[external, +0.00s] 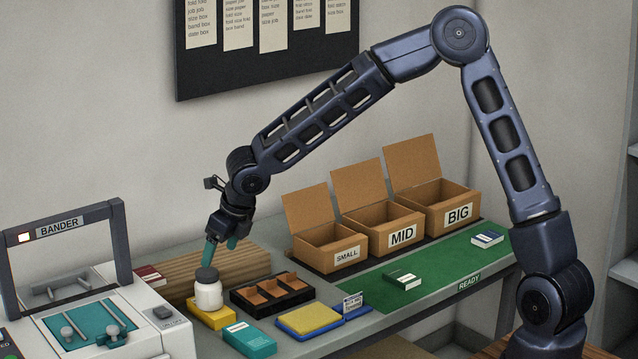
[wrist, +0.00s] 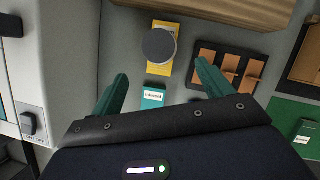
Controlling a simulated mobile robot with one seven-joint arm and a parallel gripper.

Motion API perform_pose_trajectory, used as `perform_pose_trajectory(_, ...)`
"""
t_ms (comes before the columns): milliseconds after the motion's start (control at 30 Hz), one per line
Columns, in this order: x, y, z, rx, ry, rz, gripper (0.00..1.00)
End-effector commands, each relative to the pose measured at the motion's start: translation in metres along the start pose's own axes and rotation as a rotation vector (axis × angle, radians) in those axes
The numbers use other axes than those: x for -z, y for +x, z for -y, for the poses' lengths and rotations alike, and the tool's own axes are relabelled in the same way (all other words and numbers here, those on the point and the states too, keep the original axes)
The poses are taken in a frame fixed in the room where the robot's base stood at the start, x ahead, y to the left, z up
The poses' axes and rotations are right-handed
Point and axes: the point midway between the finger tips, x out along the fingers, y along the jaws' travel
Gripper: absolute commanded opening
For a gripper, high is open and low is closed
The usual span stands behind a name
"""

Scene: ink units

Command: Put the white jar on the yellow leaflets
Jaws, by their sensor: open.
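The white jar (external: 208,294) has a dark grey lid and stands upright on the yellow leaflets (external: 222,319), a flat bundle with a white label. In the wrist view the jar's round lid (wrist: 159,45) covers the middle of the yellow leaflets (wrist: 160,69), whose ends show on both sides of it. My gripper (external: 221,253) has teal fingers and is open and empty, just above the lid in the external view. In the wrist view the lid lies beyond the open fingertips (wrist: 161,73), with nothing between them.
A teal bundle (external: 249,338) lies right in front of the jar. A black tray with brown compartments (external: 272,294) stands to the right, a wooden block (external: 240,268) behind. A yellow pad (external: 310,318) lies on a blue base. The bander (external: 90,320) is close on the left.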

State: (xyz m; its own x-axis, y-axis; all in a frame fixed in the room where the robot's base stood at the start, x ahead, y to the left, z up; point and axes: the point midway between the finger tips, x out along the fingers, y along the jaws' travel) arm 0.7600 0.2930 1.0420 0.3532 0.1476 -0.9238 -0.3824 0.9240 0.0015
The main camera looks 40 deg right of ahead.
Motion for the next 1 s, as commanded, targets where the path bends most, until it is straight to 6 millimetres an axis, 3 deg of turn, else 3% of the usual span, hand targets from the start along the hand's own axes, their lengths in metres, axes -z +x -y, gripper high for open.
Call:
perform_pose_trajectory(300, 0.001, -0.008, 0.001, 0.003, 0.009, 0.000, 0.79)
perform_pose_trajectory(467, 0.009, -0.027, 0.019, 0.047, 0.132, 0.000, 0.79)
perform_pose_trajectory(767, 0.052, -0.102, 0.087, 0.197, 0.673, 0.038, 0.79)
perform_pose_trajectory(1000, 0.097, -0.166, 0.135, 0.280, 1.148, 0.111, 0.79)
